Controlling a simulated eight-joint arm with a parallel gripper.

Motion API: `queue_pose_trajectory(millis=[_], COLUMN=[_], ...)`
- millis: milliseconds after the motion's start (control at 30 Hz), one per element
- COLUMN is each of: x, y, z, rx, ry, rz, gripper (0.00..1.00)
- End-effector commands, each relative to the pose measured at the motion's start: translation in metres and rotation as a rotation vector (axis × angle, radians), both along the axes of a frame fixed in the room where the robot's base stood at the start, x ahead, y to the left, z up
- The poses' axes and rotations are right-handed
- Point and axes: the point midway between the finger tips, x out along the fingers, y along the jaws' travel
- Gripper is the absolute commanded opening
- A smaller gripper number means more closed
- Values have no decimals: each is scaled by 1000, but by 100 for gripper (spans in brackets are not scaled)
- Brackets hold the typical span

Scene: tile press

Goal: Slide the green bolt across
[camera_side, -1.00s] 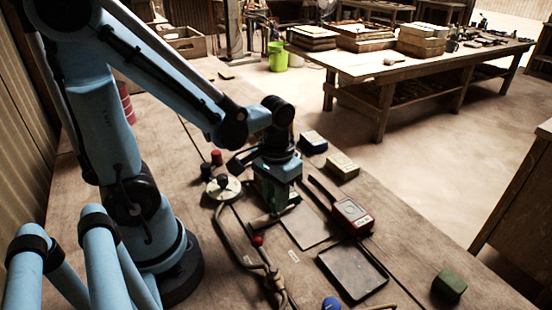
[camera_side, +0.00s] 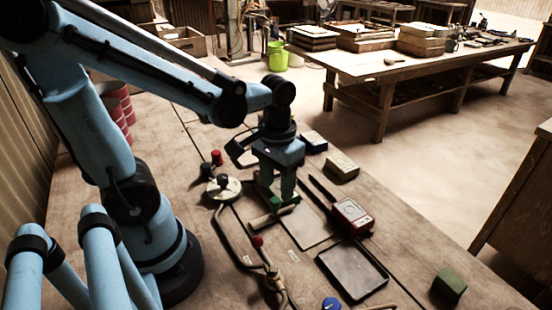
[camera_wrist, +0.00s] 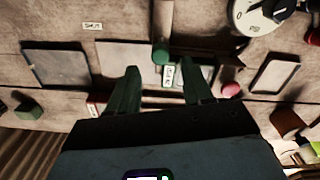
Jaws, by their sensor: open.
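A green knob (camera_wrist: 160,53) sits on the end of a brown bar, which I take to be the green bolt. In the wrist view it lies at the top of the gap between my fingertips. In the side view the brown bar (camera_side: 264,219) lies just below my gripper (camera_side: 277,199), where the green fingers partly hide its end. My gripper also shows in the wrist view (camera_wrist: 160,68), with its two fingers spread apart and nothing held between them. I cannot tell whether a finger touches the knob.
A red box (camera_side: 351,216), a dark tray (camera_side: 352,272) and a green block (camera_side: 449,285) lie to the right. A bent pipe (camera_side: 240,242) runs in front.

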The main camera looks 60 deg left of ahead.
Motion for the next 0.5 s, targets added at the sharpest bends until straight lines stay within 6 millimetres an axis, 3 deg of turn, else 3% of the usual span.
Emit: queue_pose_trajectory(millis=[500], x=[0], y=[0], z=[64], rx=[-1], ry=[-1], rz=[0], gripper=[50])
